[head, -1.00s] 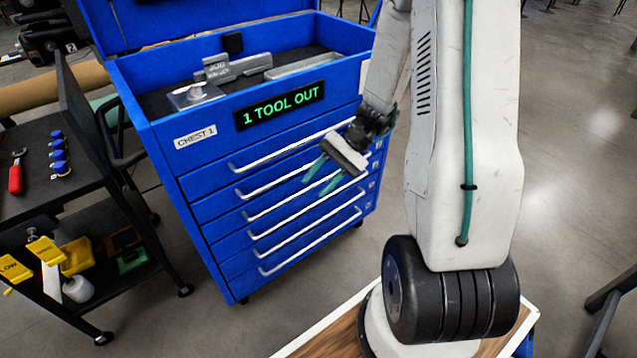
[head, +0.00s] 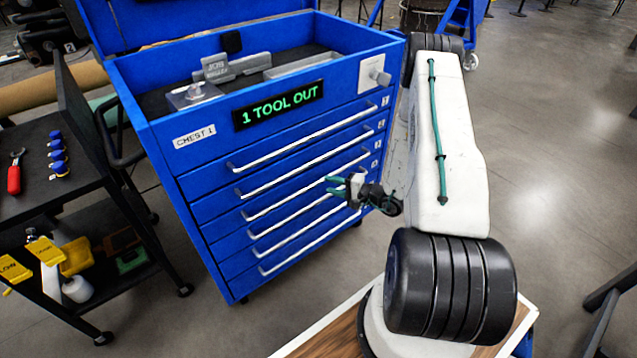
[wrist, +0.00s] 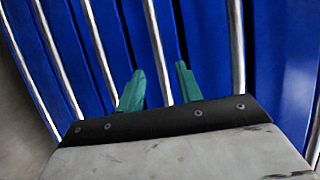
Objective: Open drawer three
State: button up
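The blue chest (head: 215,262), labelled CHEST 1, has a stack of drawers with long silver bar handles. In the wrist view my gripper (wrist: 157,82) is open, and one handle bar (wrist: 158,45) runs between the two fingers. It looks like the third, but I cannot be sure, nor tell whether the fingers touch it. All drawers look shut.
The chest's display (head: 279,105) reads 1 TOOL OUT, and its lid is up over an open top tray. Open floor lies to the right.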

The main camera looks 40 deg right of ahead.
aim_at(318, 181)
jog(key=x, duration=0.6)
jog(key=shift+s, duration=0.1)
grip_shut()
